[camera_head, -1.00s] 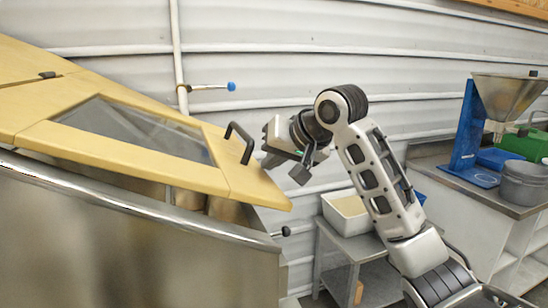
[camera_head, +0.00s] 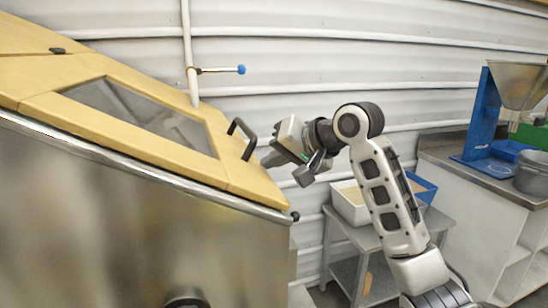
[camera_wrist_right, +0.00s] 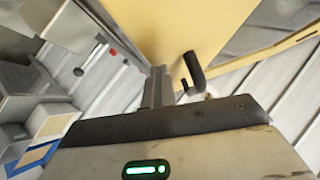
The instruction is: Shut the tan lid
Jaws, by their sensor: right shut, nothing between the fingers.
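The tan lid (camera_head: 130,138), with a clear window and a black handle (camera_head: 241,138), lies along the sloping rim of the metal hopper (camera_head: 100,215). No gap shows between lid and rim in the head view. My right gripper (camera_head: 267,159) is shut and empty, just right of the handle near the lid's right end. In the right wrist view, its fingers (camera_wrist_right: 157,88) point toward the tan lid (camera_wrist_right: 180,30), with the black handle (camera_wrist_right: 194,70) beside them. Whether the fingers touch the lid cannot be told. My left gripper is not in view.
A pipe with a blue-tipped valve (camera_head: 241,69) stands behind the lid. To the right are a small metal table (camera_head: 365,235) with a white bin (camera_head: 350,207), and a counter (camera_head: 470,175) with a blue stand (camera_head: 483,115) and a grey bucket (camera_head: 532,178).

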